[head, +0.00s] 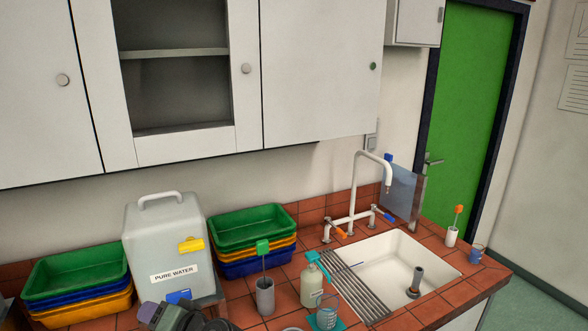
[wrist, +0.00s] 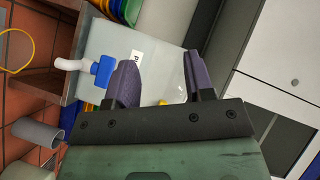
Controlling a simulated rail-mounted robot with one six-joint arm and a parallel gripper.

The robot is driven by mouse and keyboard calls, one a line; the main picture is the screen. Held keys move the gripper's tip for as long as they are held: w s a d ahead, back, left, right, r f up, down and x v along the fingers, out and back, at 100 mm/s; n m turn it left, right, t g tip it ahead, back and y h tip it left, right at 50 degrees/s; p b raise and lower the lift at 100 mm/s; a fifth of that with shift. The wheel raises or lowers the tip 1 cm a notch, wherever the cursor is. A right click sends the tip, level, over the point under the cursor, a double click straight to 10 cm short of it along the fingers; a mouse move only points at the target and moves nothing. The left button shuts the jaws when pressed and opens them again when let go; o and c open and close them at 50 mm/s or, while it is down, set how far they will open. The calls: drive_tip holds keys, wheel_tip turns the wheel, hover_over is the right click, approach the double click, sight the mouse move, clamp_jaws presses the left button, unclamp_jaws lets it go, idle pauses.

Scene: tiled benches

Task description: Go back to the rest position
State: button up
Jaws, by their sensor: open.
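My gripper (wrist: 163,75) is open, with its two dark purple fingers spread and nothing between them. In the wrist view, the grey water tank (wrist: 152,45) shows behind the fingers; the picture is turned on its side. In the head view, part of my gripper and wrist shows at the bottom edge, in front of the tank labelled PURE WATER (head: 160,245). I cannot tell the exact gap between my fingers and the tank.
Stacked trays (head: 75,285) and (head: 255,228) flank the tank. A grey cylinder with a brush (head: 265,297), a bottle (head: 312,285) and a glass beaker (head: 327,312) stand left of the sink (head: 400,260). Wall cupboards (head: 320,70) hang above. The tank's blue tap (wrist: 103,72) is near my left finger.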

drive_tip(key=w+d+f+n+g+h+b, duration=0.1)
drive_tip(key=d+f+n+g+h, duration=0.1)
drive_tip(key=d+f+h, duration=0.65)
drive_tip(key=w+d+f+n+g+h+b, duration=0.1)
drive_tip(key=w+d+f+n+g, duration=0.15)
drive_tip(key=d+f, duration=0.7)
drive_tip(key=d+m+g+h+b, duration=0.1)
drive_tip(key=d+m+h, duration=0.4)
drive_tip(key=d, duration=2.3)
drive_tip(key=shift+d+b, duration=0.25)
drive_tip(key=shift+b, duration=0.15)
